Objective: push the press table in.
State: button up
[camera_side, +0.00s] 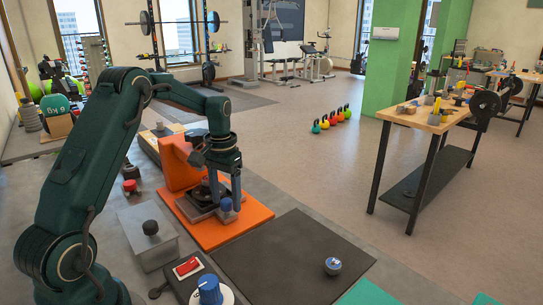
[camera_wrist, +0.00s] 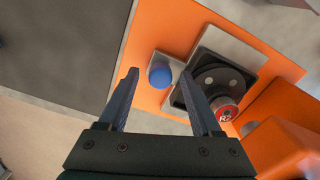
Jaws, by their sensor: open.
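The press is an orange base plate (camera_side: 257,222) with an orange upright (camera_side: 177,165); the plate also shows in the wrist view (camera_wrist: 150,32). Its grey press table (camera_side: 186,208) carries a dark round fixture, seen from above in the wrist view (camera_wrist: 222,78). A blue knob (camera_wrist: 160,76) sits at the table's edge and shows in the side view (camera_side: 226,204). My gripper (camera_side: 225,196) points down over the press. In the wrist view its fingers (camera_wrist: 158,72) are apart, with the knob between them in the picture. I cannot tell if they touch it.
A dark mat (camera_side: 290,255) lies in front of the press. A grey box with a black knob (camera_side: 151,228), a red switch box (camera_side: 187,267) and a blue dial (camera_side: 209,290) stand nearby. A small blue-topped object (camera_side: 332,266) is on the mat, which is otherwise clear.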

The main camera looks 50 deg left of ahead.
jog(key=shift+r, duration=2.6)
